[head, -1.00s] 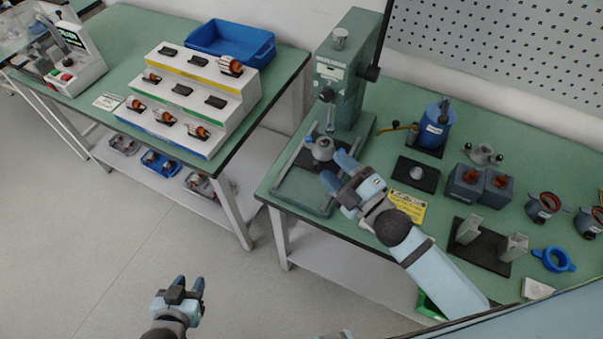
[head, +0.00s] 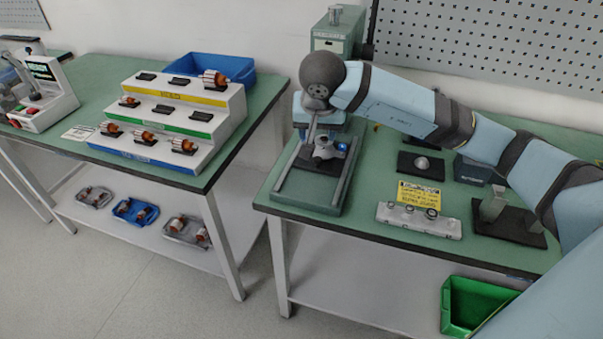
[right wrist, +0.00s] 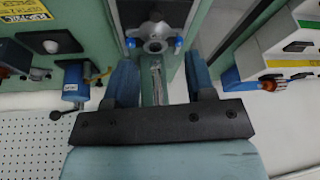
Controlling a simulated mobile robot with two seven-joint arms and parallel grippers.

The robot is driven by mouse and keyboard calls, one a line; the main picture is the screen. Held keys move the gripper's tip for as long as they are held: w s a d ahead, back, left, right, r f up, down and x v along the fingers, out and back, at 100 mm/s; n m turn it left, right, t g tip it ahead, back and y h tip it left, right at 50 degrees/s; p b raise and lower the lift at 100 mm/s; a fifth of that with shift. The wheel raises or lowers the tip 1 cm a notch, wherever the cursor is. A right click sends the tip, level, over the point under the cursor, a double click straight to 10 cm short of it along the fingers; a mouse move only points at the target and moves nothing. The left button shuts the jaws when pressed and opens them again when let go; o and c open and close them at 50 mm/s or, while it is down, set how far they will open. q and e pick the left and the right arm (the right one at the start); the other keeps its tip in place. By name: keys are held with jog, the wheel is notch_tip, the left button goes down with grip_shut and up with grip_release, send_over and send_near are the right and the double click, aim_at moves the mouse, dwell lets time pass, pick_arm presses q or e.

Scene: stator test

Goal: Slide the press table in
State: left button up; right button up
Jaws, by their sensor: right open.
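The green press (head: 338,38) stands at the back of the right bench, largely hidden by my right arm. Its press table, a dark plate (head: 306,162), lies between two rails and carries a grey round fixture (head: 325,152) with blue knobs. The fixture also shows in the right wrist view (right wrist: 154,36), beyond my fingertips. My right gripper (head: 318,122) points down in front of the press column, behind the fixture. In the right wrist view its two blue fingers (right wrist: 160,85) are spread, with a slim metal bar visible between them. Contact with the table cannot be told. My left gripper is out of view.
A yellow label (head: 420,194), a grey block with rings (head: 418,219) and a black pad with a dome (head: 421,166) lie right of the press. A stepped rack (head: 180,115) stands on the left bench. A green bin (head: 470,305) sits below the right bench top.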

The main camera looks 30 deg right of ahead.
aim_at(318, 159)
jog(key=x, duration=0.9)
jog(key=d+b+x, duration=0.1)
jog(key=x, duration=0.3)
jog(key=shift+w+d+f, duration=0.15)
jog(key=shift+w+f, duration=0.05)
jog(key=shift+w, duration=0.1)
grip_shut()
jog(key=shift+w+d+b, duration=0.45)
jog(key=shift+w+d, duration=0.55)
jog(key=shift+d, duration=0.2)
jog(key=shift+r, duration=0.15)
